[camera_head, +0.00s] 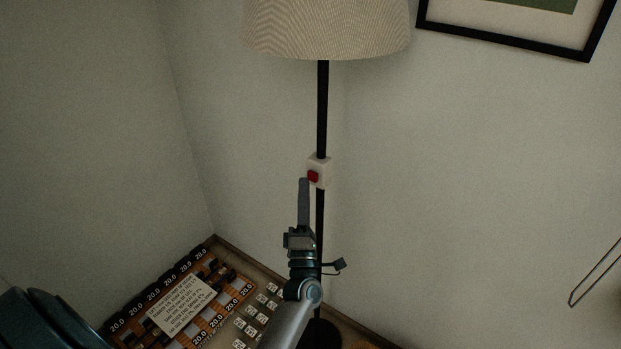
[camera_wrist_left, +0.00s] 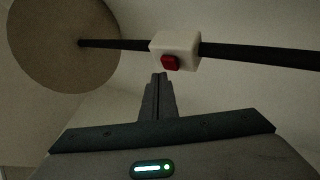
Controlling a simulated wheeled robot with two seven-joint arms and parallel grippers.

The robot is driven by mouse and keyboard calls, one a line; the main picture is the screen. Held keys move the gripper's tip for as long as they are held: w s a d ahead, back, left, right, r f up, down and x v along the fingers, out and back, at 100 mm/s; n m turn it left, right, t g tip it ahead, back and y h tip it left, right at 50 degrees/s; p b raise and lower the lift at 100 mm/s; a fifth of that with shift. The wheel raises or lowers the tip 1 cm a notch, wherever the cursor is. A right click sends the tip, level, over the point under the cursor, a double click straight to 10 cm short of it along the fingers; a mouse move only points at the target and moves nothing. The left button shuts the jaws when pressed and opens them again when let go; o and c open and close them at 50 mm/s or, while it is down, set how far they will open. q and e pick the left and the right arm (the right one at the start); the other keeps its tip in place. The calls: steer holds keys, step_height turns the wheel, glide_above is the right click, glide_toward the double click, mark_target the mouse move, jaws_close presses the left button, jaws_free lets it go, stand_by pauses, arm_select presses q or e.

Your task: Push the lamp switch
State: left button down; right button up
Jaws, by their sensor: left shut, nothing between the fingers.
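The lamp has a beige shade (camera_head: 328,28) on a thin black pole (camera_head: 322,110). A white switch box (camera_head: 324,168) with a red button (camera_head: 313,175) is fixed on the pole. My left gripper (camera_head: 304,182) points up with its fingers shut and empty, its tip just below and left of the red button. In the left wrist view, the fingertips (camera_wrist_left: 160,76) lie just below the red button (camera_wrist_left: 171,62) on the white box (camera_wrist_left: 180,46). I cannot tell whether they touch it. The right gripper is not in view.
A wooden shelf surface (camera_head: 217,239) below holds a board with "20.0" labels (camera_head: 175,300) and several small white blocks (camera_head: 250,323). The lamp base (camera_head: 320,335) stands there. A framed picture (camera_head: 500,37) hangs on the wall at upper right. A thin wire shape (camera_head: 590,275) is at right.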

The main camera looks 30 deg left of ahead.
arm_select(q)
steer(key=shift+w, duration=0.75)
stand_by(0.8)
steer(key=shift+s, duration=0.9)
steer(key=s+p, duration=0.1)
steer(key=s, duration=0.5)
steer(key=shift+a, duration=0.25)
stand_by(0.4)
